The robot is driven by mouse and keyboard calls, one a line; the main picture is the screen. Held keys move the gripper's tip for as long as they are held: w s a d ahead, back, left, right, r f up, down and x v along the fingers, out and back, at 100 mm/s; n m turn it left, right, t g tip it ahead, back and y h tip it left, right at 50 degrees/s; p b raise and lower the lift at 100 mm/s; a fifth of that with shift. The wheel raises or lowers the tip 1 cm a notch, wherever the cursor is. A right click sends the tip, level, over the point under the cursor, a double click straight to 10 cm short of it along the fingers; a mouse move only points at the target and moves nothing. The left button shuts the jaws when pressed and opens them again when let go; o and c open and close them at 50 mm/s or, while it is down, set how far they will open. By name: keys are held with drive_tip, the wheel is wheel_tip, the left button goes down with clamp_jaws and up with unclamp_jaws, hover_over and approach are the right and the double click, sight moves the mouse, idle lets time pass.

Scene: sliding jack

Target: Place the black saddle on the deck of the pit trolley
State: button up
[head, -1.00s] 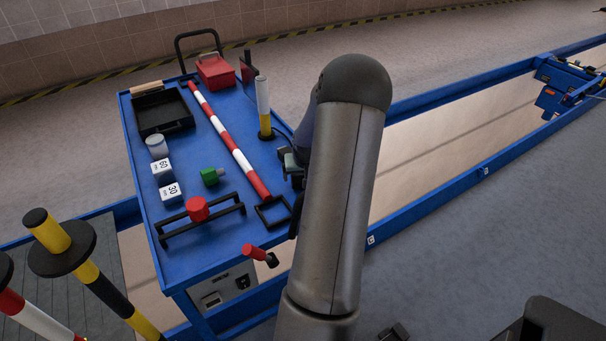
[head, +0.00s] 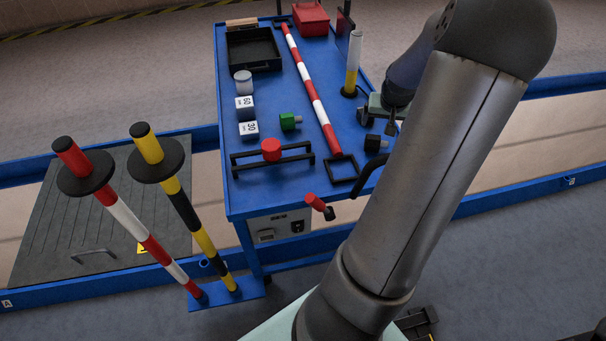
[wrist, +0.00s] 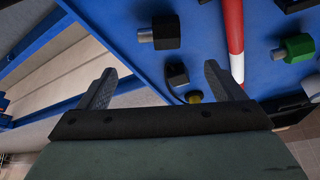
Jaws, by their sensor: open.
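A black block with a grey stub, which looks like the black saddle (head: 372,143), sits on the blue trolley deck (head: 290,205) near its right edge. It also shows in the wrist view (wrist: 167,32), beyond my fingers. My gripper (head: 376,122) is over the deck's right edge, partly hidden by my arm. In the wrist view the gripper (wrist: 160,70) is open, with nothing seen between its fingers.
A red-white bar (head: 308,85) lies along the deck, left of the black block. A yellow-white post (head: 353,62) stands behind my gripper.

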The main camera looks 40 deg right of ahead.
drive_tip(key=w+a+r+n+g+y, duration=0.1)
drive_tip(key=a+r+n, duration=0.1)
drive_tip(key=a, duration=0.9)
drive_tip(key=w+a+r+n+g, duration=0.1)
drive_tip(key=a+r+n, duration=0.1)
drive_tip(key=a, duration=0.9)
drive_tip(key=s+a+r+n+y, duration=0.1)
drive_tip(key=s+a+n, duration=0.1)
drive_tip(key=s+a, duration=0.4)
drive_tip(key=s+a+r+n+g+y, duration=0.1)
drive_tip(key=s+a, duration=0.5)
drive_tip(key=a, duration=0.8)
drive_tip(key=shift+s+n, duration=0.15)
drive_tip(key=shift+n, duration=0.75)
